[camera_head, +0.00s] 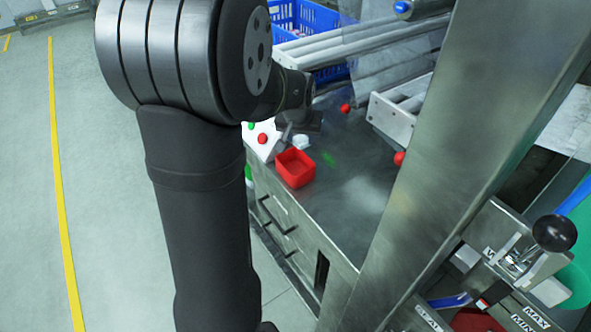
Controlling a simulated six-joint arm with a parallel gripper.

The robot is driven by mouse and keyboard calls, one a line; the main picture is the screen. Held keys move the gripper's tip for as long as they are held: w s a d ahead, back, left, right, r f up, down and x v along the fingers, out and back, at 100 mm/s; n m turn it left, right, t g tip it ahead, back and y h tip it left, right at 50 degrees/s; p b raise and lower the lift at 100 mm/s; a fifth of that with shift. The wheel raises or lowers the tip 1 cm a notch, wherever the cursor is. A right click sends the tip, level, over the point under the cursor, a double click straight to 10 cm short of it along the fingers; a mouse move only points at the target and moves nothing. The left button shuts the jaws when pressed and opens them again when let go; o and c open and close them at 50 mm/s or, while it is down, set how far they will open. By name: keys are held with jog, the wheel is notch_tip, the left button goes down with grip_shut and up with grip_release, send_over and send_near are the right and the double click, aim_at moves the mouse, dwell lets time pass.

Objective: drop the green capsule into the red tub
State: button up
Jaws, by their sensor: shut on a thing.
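The red tub (296,169) is a small open square box on the steel worktop, near its left edge. My gripper (287,134) shows only in part, beyond my dark wrist and just above and behind the tub. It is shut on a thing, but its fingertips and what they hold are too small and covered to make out.
A white box with a red button (262,138) stands left of the tub. A small white round thing (301,142) is behind the tub. A large steel post (470,150) crosses the right side. The worktop (350,215) in front is clear.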

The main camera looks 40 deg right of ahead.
aim_at(300, 151)
jog(key=shift+f, duration=2.8)
jog(key=o, duration=1)
jog(key=shift+r, duration=0.15)
jog(key=v, duration=1.7)
jog(key=shift+a+r, duration=0.1)
